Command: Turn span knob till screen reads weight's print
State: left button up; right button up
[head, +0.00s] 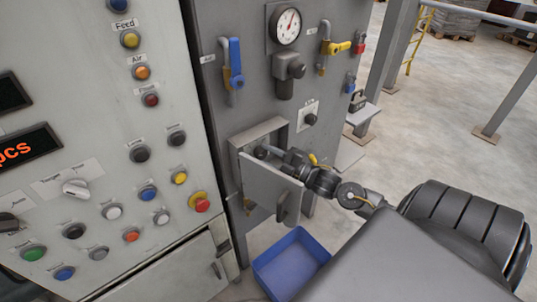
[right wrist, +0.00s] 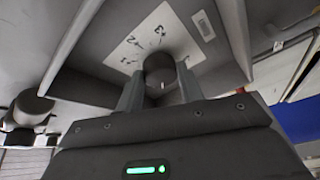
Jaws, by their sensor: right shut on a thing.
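In the head view my right gripper (head: 272,152) reaches into an open box (head: 236,150) on the grey panel. In the right wrist view its two fingers (right wrist: 160,84) are shut on the sides of a dark round knob (right wrist: 159,66). The knob stands on a white plate (right wrist: 128,50) with marks such as x2 and x3 around it. The screen (head: 26,149) at the left edge shows orange "pcs"; any number is cut off. My left gripper is not in view.
The box's door (head: 268,187) hangs open below my right gripper. A blue bin (head: 290,262) stands on the floor under it. Valves with blue (head: 235,62) and yellow (head: 338,47) handles and a gauge (head: 286,25) are above. Many buttons cover the left panel.

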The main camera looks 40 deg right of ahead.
jog(key=o, duration=1)
jog(key=shift+s, duration=0.1)
jog(key=b+v, duration=0.2)
jog(key=v, duration=0.8)
jog(key=shift+s, duration=0.3)
jog(key=shift+d, duration=0.1)
